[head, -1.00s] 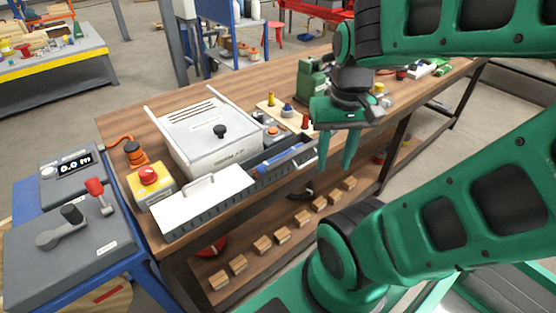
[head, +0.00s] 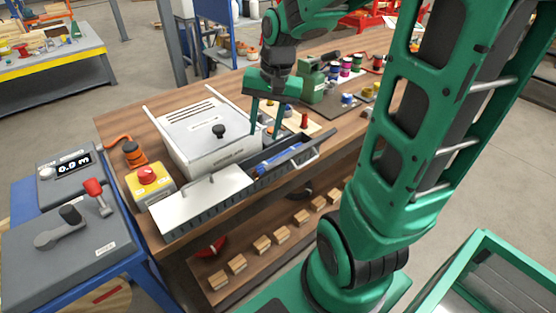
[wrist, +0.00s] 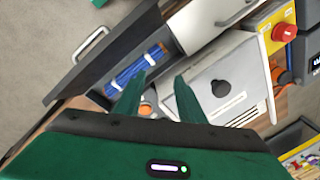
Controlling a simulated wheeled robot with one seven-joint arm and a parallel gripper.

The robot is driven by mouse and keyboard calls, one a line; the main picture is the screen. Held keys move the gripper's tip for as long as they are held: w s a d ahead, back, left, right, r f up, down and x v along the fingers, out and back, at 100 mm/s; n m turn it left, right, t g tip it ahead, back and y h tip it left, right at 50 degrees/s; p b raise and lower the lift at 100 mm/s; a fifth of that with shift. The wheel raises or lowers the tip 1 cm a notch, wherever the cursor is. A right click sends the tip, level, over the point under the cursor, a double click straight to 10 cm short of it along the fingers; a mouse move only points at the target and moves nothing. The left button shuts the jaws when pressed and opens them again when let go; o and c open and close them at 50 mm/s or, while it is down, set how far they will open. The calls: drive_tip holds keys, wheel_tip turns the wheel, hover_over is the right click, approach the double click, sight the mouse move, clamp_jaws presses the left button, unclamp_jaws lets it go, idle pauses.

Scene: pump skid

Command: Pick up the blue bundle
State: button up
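The blue bundle (head: 281,160) lies in a long grey tray (head: 312,138) at the front edge of the wooden bench. It is a sheaf of thin blue rods with a pale band, and it also shows in the wrist view (wrist: 138,69). My gripper (head: 264,134) is above and behind the tray, over the area between the white box and the tray. In the wrist view its two fingers (wrist: 156,98) are apart with nothing between them. The bundle lies beyond the left finger, whose tip partly overlaps it.
A white box with a black knob (head: 210,138) stands directly left of my gripper. A white cover with a handle (head: 205,196) covers the tray's left part. A yellow box with a red button (head: 148,178) stands further left. Spools (head: 346,68) and a green machine (head: 312,82) stand behind right.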

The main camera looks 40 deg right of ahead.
drive_tip(key=d+f+m+g+y, duration=0.2)
drive_tip(key=d+f+m, duration=0.1)
drive_tip(key=d+m, duration=0.65)
hover_over(281, 155)
drive_tip(key=d, duration=0.2)
drive_tip(key=shift+n, duration=0.25)
wheel_tip(281, 155, down, 5)
drive_tip(key=shift+s+r, duration=0.1)
drive_tip(key=shift+s, duration=0.05)
drive_tip(key=shift+a+x, duration=0.2)
drive_tip(key=shift+x, duration=2.5)
drive_tip(key=shift+c, duration=0.2)
drive_tip(key=shift+r, duration=0.1)
drive_tip(key=c, duration=0.7)
